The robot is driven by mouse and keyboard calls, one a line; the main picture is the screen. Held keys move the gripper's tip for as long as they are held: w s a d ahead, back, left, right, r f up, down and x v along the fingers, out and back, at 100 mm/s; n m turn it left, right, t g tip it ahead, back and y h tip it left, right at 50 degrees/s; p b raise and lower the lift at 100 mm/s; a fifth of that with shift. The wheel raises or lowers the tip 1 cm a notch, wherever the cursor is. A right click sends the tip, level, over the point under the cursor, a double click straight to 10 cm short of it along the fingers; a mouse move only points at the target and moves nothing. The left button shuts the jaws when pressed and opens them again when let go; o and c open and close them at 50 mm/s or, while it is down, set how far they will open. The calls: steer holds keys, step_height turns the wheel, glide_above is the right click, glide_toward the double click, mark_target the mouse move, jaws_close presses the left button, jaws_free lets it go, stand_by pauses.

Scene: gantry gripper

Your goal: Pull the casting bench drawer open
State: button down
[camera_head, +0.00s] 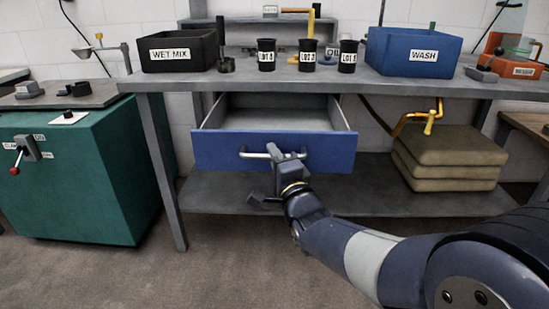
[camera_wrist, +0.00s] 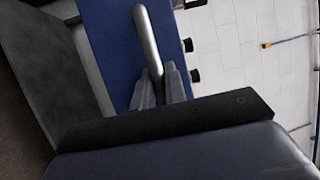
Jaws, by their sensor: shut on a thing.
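The casting bench drawer (camera_head: 221,149) has a blue front and sticks out from under the grey bench top (camera_head: 300,80). Its grey inside shows behind the front and looks empty. A silver bar handle (camera_head: 252,155) runs across the drawer front. In the wrist view, the fingers (camera_wrist: 162,85) close around the handle (camera_wrist: 146,35) against the blue drawer front (camera_wrist: 108,45). The right part of the handle is partly hidden by my gripper.
A black WET MIX bin (camera_head: 180,53), several black cups, and a blue WASH bin (camera_head: 412,52) stand on the bench. Brown sacks (camera_head: 447,160) lie on the lower shelf (camera_head: 370,190). A teal cabinet (camera_head: 75,180) stands left. Floor in front is clear.

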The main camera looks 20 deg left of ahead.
steer(key=shift+s, duration=0.2)
steer(key=c, duration=1.7)
jaws_free()
steer(key=shift+c, duration=0.2)
steer(key=p+v, duration=0.1)
steer(key=v, duration=0.9)
steer(key=shift+s+d, duration=0.25)
steer(key=shift+d, duration=0.05)
steer(key=shift+f, duration=0.1)
